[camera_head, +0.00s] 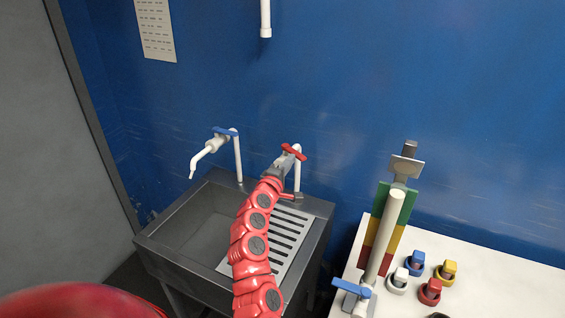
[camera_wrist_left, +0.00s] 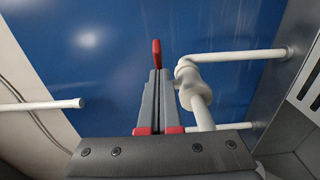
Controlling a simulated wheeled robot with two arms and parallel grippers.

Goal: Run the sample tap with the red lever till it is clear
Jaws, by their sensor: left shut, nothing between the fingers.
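The sample tap (camera_head: 297,174) is a white pipe with a red lever (camera_head: 294,152) on top, at the right back of the grey sink. My left arm reaches up to it, and my left gripper (camera_head: 285,164) is shut and empty right by the lever. In the left wrist view the closed fingers (camera_wrist_left: 158,74) point at the red lever (camera_wrist_left: 156,53), which stands on edge just beyond their tips. I cannot tell whether they touch. The white tap body (camera_wrist_left: 188,78) is just right of the fingers. The tap's outlet is hidden, and no water shows. My right gripper is out of view.
A second white tap with a blue lever (camera_head: 225,131) stands left. The sink (camera_head: 187,234) has a slotted drainboard (camera_head: 282,240). At right, a white bench (camera_head: 505,287) holds a striped column (camera_head: 402,208), a blue-levered valve (camera_head: 352,288) and several coloured knobs. A white pipe (camera_head: 265,20) hangs above.

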